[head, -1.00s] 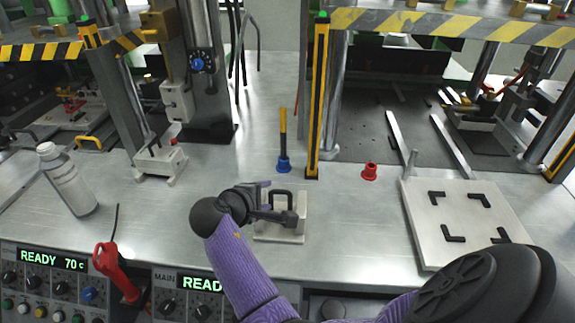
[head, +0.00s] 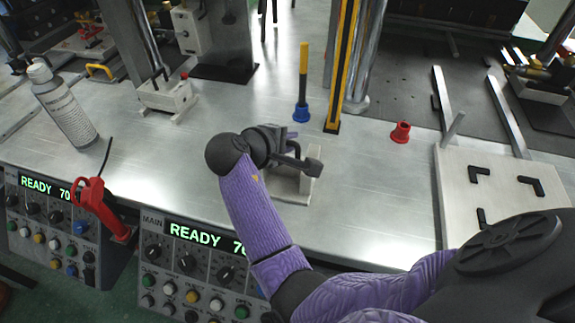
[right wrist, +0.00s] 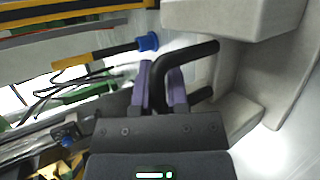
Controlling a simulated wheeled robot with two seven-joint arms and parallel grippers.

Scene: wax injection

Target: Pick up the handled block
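The handled block (head: 294,187) is a pale grey block with a black handle, standing on the metal table in the middle of the head view. In the right wrist view the pale block (right wrist: 285,85) fills the right side, and its bent black handle (right wrist: 190,56) reaches between my fingers. My right gripper (right wrist: 161,88) has purple fingers close on both sides of the handle, with little or no gap. In the head view the right gripper (head: 292,146) covers most of the handle. I see no lift of the block off the table. My left gripper is not in view.
A blue-based yellow and black stick (head: 301,100) and a striped post (head: 345,75) stand behind the block. A red cup (head: 400,132) and a pale plate with black corner marks (head: 455,195) are to the right. A bottle (head: 65,110) and control boxes (head: 195,265) are left and in front.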

